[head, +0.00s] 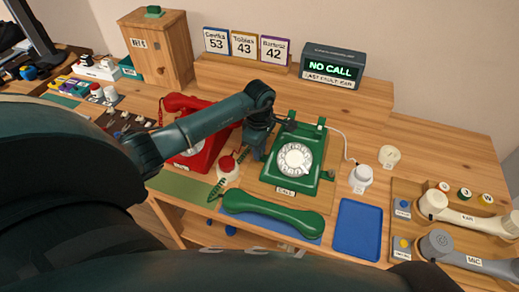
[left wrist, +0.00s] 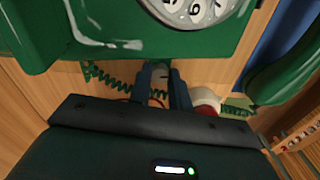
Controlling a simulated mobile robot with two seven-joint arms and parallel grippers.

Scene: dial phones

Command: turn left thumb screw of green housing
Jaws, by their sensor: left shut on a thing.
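The green housing (head: 313,148) is a dial phone body with a white dial, standing on a wooden board at the middle of the table. My left gripper (head: 259,152) is at its left side. In the left wrist view the gripper (left wrist: 161,78) has its two fingers close together beside the housing (left wrist: 120,28), shut on a small grey piece, the left thumb screw (left wrist: 161,71). The fingers hide most of the screw, so its turn angle cannot be told. A small knob (head: 331,175) shows on the housing's right side. My right gripper is not in view.
A green handset (head: 272,214) lies in front of the housing. A red phone (head: 188,150) and a red-topped white jar (head: 228,167) are close on the left. A blue tray (head: 358,229) is at the right front. A "NO CALL" display (head: 332,66) stands behind.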

